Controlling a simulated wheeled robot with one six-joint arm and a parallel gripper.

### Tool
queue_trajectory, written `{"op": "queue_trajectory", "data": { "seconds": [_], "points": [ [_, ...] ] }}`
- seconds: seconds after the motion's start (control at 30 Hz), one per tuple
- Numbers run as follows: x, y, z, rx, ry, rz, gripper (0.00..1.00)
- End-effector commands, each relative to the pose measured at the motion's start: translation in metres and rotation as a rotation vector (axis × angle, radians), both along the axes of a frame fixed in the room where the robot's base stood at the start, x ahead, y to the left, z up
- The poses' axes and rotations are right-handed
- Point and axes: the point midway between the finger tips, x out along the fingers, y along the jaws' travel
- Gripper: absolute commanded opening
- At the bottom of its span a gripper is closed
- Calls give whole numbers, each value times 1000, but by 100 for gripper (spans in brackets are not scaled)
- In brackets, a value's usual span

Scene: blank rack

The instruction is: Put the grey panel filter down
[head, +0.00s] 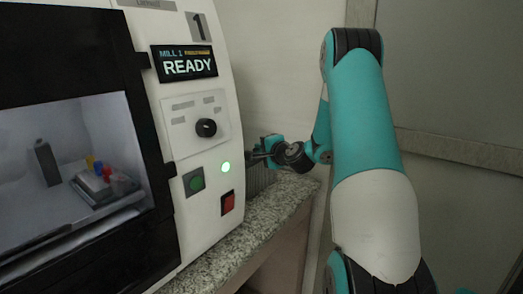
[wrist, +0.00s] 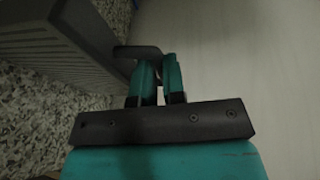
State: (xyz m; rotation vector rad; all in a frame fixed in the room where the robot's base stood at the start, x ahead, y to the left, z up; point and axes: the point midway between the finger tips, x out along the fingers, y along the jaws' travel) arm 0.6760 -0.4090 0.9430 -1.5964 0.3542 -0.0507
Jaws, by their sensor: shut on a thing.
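The grey panel filter (head: 260,178) shows in the head view as a ribbed grey piece just right of the mill's white front, mostly hidden by the mill and my gripper. In the wrist view the filter (wrist: 62,42) is large at upper left, with ribs along its side and a dark handle (wrist: 136,51) sticking out. My gripper (head: 262,153) is beside the mill over the counter. In the wrist view my gripper (wrist: 157,80) has its teal fingers close together, shut at the handle. I cannot tell whether the filter touches the counter.
The white mill (head: 205,120) stands close on the left, its screen reading READY, with a knob and green and red buttons. The speckled granite counter (head: 245,222) runs below it. A plain wall (head: 285,70) is behind. Small coloured items sit behind the mill's window.

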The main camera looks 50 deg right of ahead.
Motion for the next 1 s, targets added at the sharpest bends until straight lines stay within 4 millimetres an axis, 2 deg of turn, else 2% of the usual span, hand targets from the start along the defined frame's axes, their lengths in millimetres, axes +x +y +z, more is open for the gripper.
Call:
{"op": "queue_trajectory", "data": {
  "seconds": [0.17, 0.2, 0.27, 0.3, 0.63, 0.77, 1.0],
  "points": [
    [0, 0, -5, 0, -1, 0, 0],
    [0, 0, -3, 0, 0, 1, 20],
    [0, 0, -3, 0, 0, 1, 34],
    [0, 0, -3, 0, 0, 1, 36],
    [0, 0, 3, 0, 0, 1, 36],
    [-20, 4, 2, 3, 1, -3, 36],
    [-71, 17, 11, 2, 0, -5, 36]
  ]
}}
